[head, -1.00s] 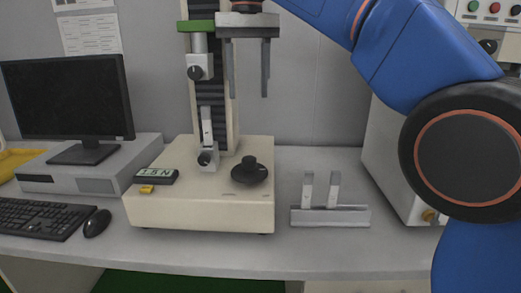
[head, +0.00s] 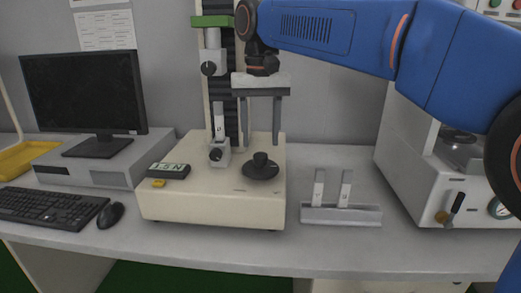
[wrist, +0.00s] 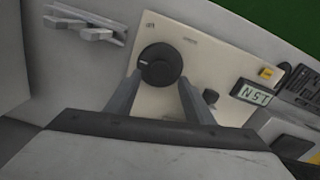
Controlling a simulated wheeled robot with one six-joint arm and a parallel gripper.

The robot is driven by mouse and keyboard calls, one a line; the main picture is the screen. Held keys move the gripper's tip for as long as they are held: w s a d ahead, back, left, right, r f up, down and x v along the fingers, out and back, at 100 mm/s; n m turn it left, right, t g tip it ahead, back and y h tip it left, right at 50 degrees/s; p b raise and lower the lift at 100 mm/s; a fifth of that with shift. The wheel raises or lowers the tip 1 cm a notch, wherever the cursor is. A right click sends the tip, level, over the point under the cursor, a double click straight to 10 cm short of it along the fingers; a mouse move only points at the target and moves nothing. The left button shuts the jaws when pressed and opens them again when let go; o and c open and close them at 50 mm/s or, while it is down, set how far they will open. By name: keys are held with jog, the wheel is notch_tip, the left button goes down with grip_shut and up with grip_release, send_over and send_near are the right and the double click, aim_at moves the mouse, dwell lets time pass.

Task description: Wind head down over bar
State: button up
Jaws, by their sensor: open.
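The test stand's upper head (head: 213,62), a pale clamp with a dark knob, hangs on the dark column. Below it a pale upright bar (head: 219,118) stands in the lower clamp (head: 219,152), with a gap between bar and head. The round black hand knob (head: 260,167) sits on the cream base (head: 210,208), right of the clamp; it also shows in the wrist view (wrist: 160,66). My gripper (head: 260,143) points down above the knob, open and empty. In the wrist view its fingers (wrist: 158,85) lie either side of the knob's near edge; contact cannot be told.
A small display (head: 168,170) reading about 1.5 N and a yellow button (head: 158,184) sit on the base. A rack (head: 341,214) with two pale bars stands to the right. A monitor (head: 85,98), keyboard and mouse are left; a white machine (head: 420,185) is far right.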

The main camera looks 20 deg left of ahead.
aim_at(260, 155)
jog(key=shift+f, duration=2.2)
jog(key=c, duration=1)
